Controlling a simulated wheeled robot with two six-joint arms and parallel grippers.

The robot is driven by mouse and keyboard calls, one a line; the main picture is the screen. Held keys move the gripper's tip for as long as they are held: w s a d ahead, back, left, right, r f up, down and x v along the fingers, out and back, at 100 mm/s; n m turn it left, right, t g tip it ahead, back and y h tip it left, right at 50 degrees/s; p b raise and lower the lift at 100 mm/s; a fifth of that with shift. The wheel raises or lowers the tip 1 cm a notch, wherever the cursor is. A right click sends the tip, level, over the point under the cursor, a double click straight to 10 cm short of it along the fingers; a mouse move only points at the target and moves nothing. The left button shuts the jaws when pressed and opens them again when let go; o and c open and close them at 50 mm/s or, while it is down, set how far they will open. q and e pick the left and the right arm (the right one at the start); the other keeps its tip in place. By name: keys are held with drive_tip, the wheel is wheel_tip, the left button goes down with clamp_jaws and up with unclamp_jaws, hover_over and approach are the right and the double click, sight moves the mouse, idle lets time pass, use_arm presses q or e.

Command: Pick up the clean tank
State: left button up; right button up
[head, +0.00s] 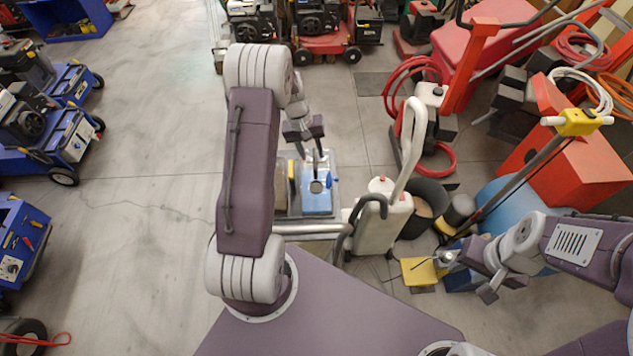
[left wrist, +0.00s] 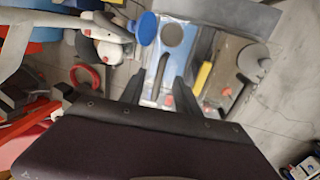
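A blue tank-like box (head: 316,203) with a dark round opening or cap on top stands below my left gripper (head: 314,165) in the head view. It looks like the clean tank, but I cannot be sure. In the left wrist view, the two dark fingers of my left gripper (left wrist: 161,82) are apart. A grey disc (left wrist: 173,35) and a blue round part (left wrist: 146,28) lie just beyond them. Nothing is visibly held, and I cannot tell whether the fingers touch the tank. My right gripper (head: 496,288) is at the right, and its fingers are unclear.
A white upright machine (head: 383,222) with a tall handle stands right of the tank. A dark bucket (head: 424,207) and a small yellow block (head: 420,272) are nearby. Red equipment (head: 565,150) crowds the right. The floor (head: 150,190) at left is mostly clear, with blue carts (head: 60,140) beyond.

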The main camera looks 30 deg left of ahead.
sight(315, 163)
use_arm(q)
drive_tip(key=shift+d+f, duration=0.3)
drive_tip(key=shift+f, duration=0.45)
drive_tip(key=shift+a+f, duration=0.15)
drive_tip(key=shift+f, duration=0.05)
drive_tip(key=f, duration=0.1)
drive_tip(key=f+p, duration=0.1)
drive_tip(key=f, duration=0.2)
drive_tip(key=shift+w+d, duration=0.25)
drive_tip(key=shift+d, duration=0.05)
drive_tip(key=shift+d+f, duration=0.2)
drive_tip(key=shift+f, duration=0.25)
drive_tip(key=shift+a, duration=0.1)
clamp_jaws()
